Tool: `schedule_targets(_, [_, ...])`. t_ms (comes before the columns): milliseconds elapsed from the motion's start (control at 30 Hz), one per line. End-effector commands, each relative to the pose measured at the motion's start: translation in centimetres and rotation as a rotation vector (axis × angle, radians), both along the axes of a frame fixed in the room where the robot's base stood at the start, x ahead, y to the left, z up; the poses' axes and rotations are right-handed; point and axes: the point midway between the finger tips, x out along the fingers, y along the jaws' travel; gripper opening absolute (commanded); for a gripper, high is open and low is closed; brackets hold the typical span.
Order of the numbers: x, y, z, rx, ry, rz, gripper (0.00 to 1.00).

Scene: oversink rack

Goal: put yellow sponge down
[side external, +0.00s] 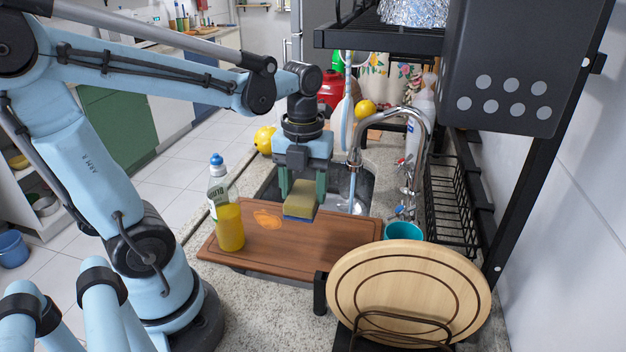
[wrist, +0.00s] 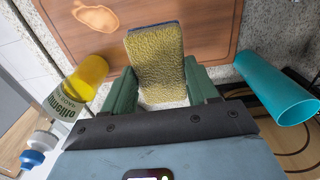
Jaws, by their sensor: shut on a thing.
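The yellow sponge (side external: 301,199) has a blue layer on its underside in the side external view. It also shows between the fingers in the wrist view (wrist: 158,62). My gripper (side external: 302,192) points down and is shut on the sponge, one green finger on each side. In the wrist view the gripper (wrist: 157,92) holds the sponge by its near part. The sponge appears to be above the wooden cutting board (side external: 345,232); the exact gap below it is hard to tell.
A soap bottle (side external: 229,225) stands on the board's left. The faucet (side external: 417,125) and sink (side external: 345,182) lie behind. A teal cup (side external: 404,231) and round wooden boards (side external: 400,290) stand at right. A black rack (side external: 455,200) lines the wall. The board's middle is clear.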

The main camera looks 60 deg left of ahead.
Motion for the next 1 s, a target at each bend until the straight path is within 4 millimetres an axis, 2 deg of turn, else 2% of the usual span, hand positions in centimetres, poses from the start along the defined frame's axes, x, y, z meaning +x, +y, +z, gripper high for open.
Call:
schedule_targets(400, [0.1,-0.1,-5.2,0.0,0.0,-0.007,0.34])
schedule_targets(667, [0.1,-0.1,-6.6,0.0,0.0,-0.006,0.34])
schedule_targets(1000, [0.0,-0.1,-9.6,0.0,0.0,-0.006,0.34])
